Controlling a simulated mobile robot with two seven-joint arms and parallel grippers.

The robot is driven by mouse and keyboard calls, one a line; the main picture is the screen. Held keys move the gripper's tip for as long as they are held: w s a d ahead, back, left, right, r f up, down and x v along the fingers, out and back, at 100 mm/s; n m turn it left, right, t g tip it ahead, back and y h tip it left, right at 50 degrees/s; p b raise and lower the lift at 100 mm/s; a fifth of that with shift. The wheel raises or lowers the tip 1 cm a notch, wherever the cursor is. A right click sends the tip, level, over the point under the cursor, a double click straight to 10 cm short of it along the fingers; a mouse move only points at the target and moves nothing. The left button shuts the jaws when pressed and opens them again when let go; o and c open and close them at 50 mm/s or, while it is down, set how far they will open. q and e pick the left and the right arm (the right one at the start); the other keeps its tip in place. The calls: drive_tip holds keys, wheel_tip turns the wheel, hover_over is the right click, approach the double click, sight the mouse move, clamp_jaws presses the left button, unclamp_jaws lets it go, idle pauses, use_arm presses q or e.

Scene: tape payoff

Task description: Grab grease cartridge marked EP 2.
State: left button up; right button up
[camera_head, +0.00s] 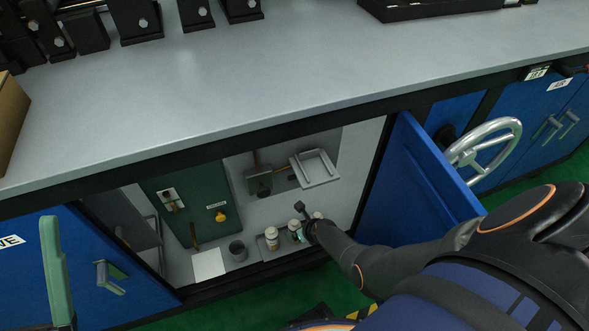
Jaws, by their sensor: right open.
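Small cartridges with pale caps stand in a row on a tray inside the open cabinet: a left one (272,238), a middle one (293,226) and a right one (317,215). Their markings are too small to read, so I cannot tell which is EP 2. My right gripper (302,222) reaches into the cabinet and is open at the middle and right cartridges, partly covering them. I cannot tell whether it touches either. My left gripper is not in view.
The grey worktop (230,90) overhangs the cabinet. Inside are a dark cup (238,251), a white sheet (208,265) and a green panel (185,200).

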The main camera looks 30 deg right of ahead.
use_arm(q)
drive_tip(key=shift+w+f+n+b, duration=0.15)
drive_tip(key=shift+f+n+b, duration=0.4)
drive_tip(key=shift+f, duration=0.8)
use_arm(e)
drive_tip(key=shift+x, duration=1.15)
drive_tip(key=f+b, duration=0.2)
drive_tip(key=w+f+b, duration=0.1)
drive_tip(key=f+b, duration=0.1)
drive_tip(key=b, duration=0.1)
drive_tip(key=shift+a+f, duration=0.1)
drive_tip(key=shift+f, duration=0.15)
drive_tip(key=shift+w+f+b, duration=0.25)
drive_tip(key=shift+b, duration=0.25)
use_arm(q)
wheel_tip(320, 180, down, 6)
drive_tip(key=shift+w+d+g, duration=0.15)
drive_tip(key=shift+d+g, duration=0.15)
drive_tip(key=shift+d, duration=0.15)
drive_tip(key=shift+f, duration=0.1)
use_arm(e)
drive_tip(key=shift+c, duration=0.3)
clamp_jaws()
